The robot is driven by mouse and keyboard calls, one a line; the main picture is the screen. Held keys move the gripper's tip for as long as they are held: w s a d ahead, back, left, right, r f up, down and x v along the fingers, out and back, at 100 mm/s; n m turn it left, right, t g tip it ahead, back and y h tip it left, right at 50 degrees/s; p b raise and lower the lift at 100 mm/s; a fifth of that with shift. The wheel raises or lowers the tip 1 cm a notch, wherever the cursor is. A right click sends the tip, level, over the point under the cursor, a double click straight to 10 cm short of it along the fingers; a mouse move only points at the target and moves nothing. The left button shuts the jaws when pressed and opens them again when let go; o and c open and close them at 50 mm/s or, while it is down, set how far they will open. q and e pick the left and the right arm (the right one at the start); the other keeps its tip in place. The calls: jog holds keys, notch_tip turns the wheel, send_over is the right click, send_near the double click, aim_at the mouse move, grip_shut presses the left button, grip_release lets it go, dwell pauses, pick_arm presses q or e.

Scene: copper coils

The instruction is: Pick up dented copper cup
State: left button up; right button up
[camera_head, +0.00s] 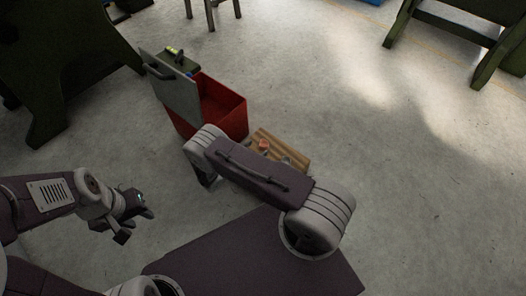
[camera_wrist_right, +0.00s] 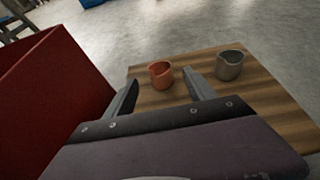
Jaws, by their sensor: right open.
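The copper cup (camera_wrist_right: 161,75) stands upright on a wooden board (camera_wrist_right: 268,98), its rim looking uneven. In the head view the cup (camera_head: 264,145) is small, just beyond my right arm. My right gripper (camera_wrist_right: 160,83) is open and empty; its two fingers point toward the copper cup, which shows between and beyond their tips. In the head view my right arm hides this gripper. My left gripper (camera_head: 135,217) is off to the left, away from the board, with its fingers apart and nothing seen between them.
A grey cup (camera_wrist_right: 229,65) stands on the board to the right of the copper cup, beyond the right finger. An open red box (camera_head: 222,108) with a raised grey lid (camera_head: 172,88) stands beside the board. Green-legged furniture (camera_head: 480,35) stands farther off. The floor at right is clear.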

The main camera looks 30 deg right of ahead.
aim_at(262, 145)
jog(key=b+x, duration=0.2)
jog(key=x, duration=0.1)
jog(key=shift+d+f+b, duration=0.25)
jog(key=shift+b, duration=0.1)
jog(key=shift+w+d+r, duration=0.1)
jog(key=shift+d, duration=0.05)
jog(key=b+x, duration=0.4)
jog(key=shift+w+d+f, duration=0.1)
jog(key=shift+f, duration=0.15)
jog(key=shift+w+d+b, duration=0.1)
jog(key=shift+d+b, duration=0.25)
jog(key=shift+r, duration=0.15)
grip_shut()
notch_tip(262, 145, up, 5)
jog(key=p, duration=0.5)
jog(key=shift+r, duration=0.2)
jog(key=s+d+r+p, duration=0.5)
jog(key=s+d+p, duration=0.3)
jog(key=shift+s+r, duration=0.25)
jog(key=shift+r, duration=0.05)
